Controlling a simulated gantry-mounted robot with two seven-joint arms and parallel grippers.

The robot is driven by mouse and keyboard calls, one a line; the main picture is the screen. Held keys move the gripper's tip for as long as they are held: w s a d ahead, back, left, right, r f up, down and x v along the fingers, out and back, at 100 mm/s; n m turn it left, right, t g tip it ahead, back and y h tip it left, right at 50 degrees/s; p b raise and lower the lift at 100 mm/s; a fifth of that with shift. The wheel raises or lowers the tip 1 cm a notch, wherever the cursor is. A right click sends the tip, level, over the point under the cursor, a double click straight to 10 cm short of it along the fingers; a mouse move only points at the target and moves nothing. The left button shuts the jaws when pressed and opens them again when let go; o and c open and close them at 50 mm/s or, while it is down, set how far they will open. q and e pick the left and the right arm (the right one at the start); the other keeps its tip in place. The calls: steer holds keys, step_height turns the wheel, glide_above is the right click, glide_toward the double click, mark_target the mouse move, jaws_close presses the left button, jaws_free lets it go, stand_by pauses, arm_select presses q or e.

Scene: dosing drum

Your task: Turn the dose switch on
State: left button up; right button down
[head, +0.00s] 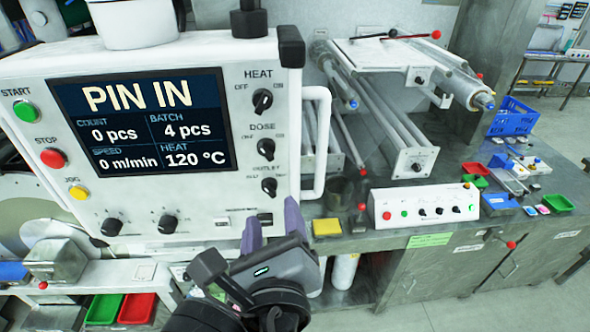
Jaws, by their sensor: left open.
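The dose switch (266,149) is a black rotary knob under the DOSE label on the right side of the white control panel (215,75). Which way its pointer is set is too small to tell. My left gripper (273,222) is below it, at the panel's lower right corner, with two purple fingers pointing up. The fingers are apart with nothing between them. The gripper appears clear of the knob. My right gripper does not show.
The heat knob (262,101) is just above the dose switch and another black knob (269,187) is just below. A white handle (318,140) stands out at the panel's right edge. The screen (145,125) reads PIN IN. A small switch box (424,205) sits on the bench.

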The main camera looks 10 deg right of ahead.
mark_target(269, 157)
arm_select(q)
steer(key=shift+t, duration=0.6)
steer(key=w+r, duration=0.1)
steer(key=w, duration=0.1)
steer(key=w+r, duration=0.1)
steer(key=w, duration=0.2)
steer(key=w+r+b, duration=0.1)
steer(key=w, duration=0.2)
steer(key=shift+a+r, duration=0.15)
steer(key=shift+r, duration=0.1)
steer(key=shift+w, duration=1.2)
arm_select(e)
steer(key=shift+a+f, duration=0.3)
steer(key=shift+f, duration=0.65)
arm_select(q)
steer(key=c, duration=1)
